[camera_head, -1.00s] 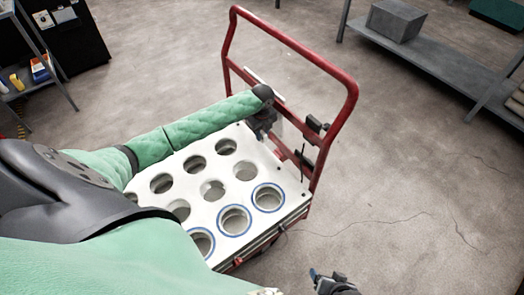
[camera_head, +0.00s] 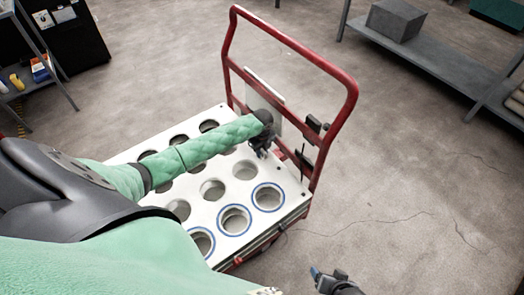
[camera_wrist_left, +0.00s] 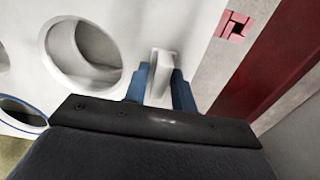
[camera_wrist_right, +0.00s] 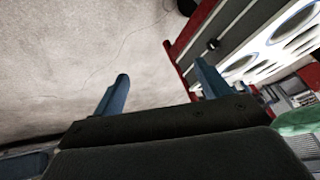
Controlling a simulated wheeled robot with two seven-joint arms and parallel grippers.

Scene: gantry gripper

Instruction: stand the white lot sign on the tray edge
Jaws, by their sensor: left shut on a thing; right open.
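The white tray (camera_head: 241,194) has rows of round holes and lies on a cart. My left gripper (camera_head: 263,152) is over the tray's far side, close to the red handle frame. In the left wrist view its blue fingers are shut on a small white piece (camera_wrist_left: 162,72), which I take to be the lot sign. It is seen nearly end-on above the white surface, between a round hole and the tray's margin; I cannot tell whether it touches. In the head view the gripper and arm hide it. My right gripper (camera_wrist_right: 160,88) is open and empty, beside the cart's near right corner.
The red handle frame (camera_head: 292,42) rises behind the tray, with a pale panel (camera_head: 264,84) and dark fittings (camera_head: 314,124) on it. Several near holes have blue rings (camera_head: 235,206). A grey shelf with a box (camera_head: 396,20) stands back right.

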